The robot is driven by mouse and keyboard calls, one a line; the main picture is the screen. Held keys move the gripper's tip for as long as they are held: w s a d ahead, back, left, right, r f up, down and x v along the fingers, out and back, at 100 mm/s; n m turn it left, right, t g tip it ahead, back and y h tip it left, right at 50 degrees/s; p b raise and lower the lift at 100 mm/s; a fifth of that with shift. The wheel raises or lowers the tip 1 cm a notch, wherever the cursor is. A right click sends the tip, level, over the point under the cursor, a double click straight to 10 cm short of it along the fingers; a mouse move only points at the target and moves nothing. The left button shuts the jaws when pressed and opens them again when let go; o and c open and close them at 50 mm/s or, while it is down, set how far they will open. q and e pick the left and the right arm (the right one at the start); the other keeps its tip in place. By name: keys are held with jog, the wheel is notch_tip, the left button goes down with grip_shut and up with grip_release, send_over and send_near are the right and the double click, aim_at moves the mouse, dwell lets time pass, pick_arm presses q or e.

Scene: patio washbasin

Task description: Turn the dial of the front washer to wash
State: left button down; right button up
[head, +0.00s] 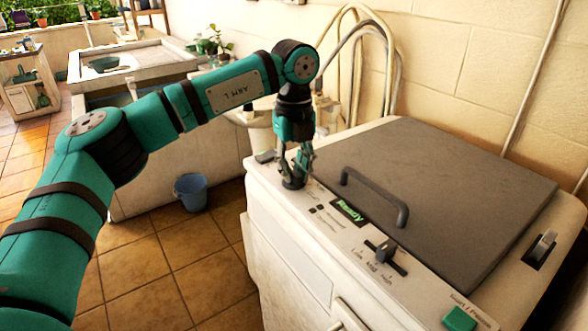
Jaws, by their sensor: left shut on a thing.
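The front washer (285,239) is a white top-loader with a grey lid (440,190) and a grey lid handle. Its control panel runs along the front edge of the top. My left gripper (294,174) points down at the panel's far left end, with its fingers shut on the dark round dial (293,184). The fingers cover much of the dial, so I cannot tell which setting it points at. A small display (349,211) beside it reads "Ready". My right gripper is not in view.
A slider (385,250) and a green button (459,319) sit further right on the panel. Pale hoses (392,70) hang on the wall behind. A blue bucket (190,191) stands on the tiled floor by the washbasin (135,60).

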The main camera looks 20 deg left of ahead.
aim_at(294, 171)
pick_arm(q)
jog(key=shift+r, duration=0.1)
jog(key=c, duration=1.3)
grip_release()
notch_tip(294, 171, up, 12)
jog(key=shift+f, duration=0.1)
